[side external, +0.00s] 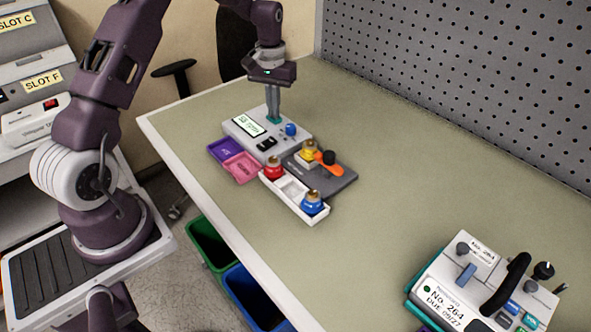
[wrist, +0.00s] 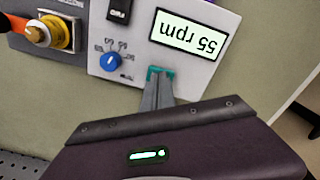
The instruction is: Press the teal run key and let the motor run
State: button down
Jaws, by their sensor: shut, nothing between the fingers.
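The pump's white control box (side external: 243,138) stands on the table, with a lit display, a blue knob (side external: 291,130) and black switches. The teal run key (side external: 273,120) is on its top face; in the wrist view the key (wrist: 153,71) shows partly past my fingertips. My gripper (side external: 273,115) is shut and empty, pointing down, with its tips at the teal key and seemingly touching it. In the wrist view the display (wrist: 188,36) reads "55 rpm", upside down, and the blue knob (wrist: 110,62) lies beside the key.
A dark plate with a yellow-collared part (side external: 308,152) and an orange lever adjoins the box. A white tray (side external: 319,220) holds red and blue capped parts. Purple and pink trays (side external: 243,168) lie left. Another device (side external: 480,285) stands front right. A pegboard (side external: 470,80) backs the table.

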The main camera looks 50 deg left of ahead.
jog(key=shift+f, duration=0.15)
notch_tip(320, 180, up, 8)
dwell(0.7)
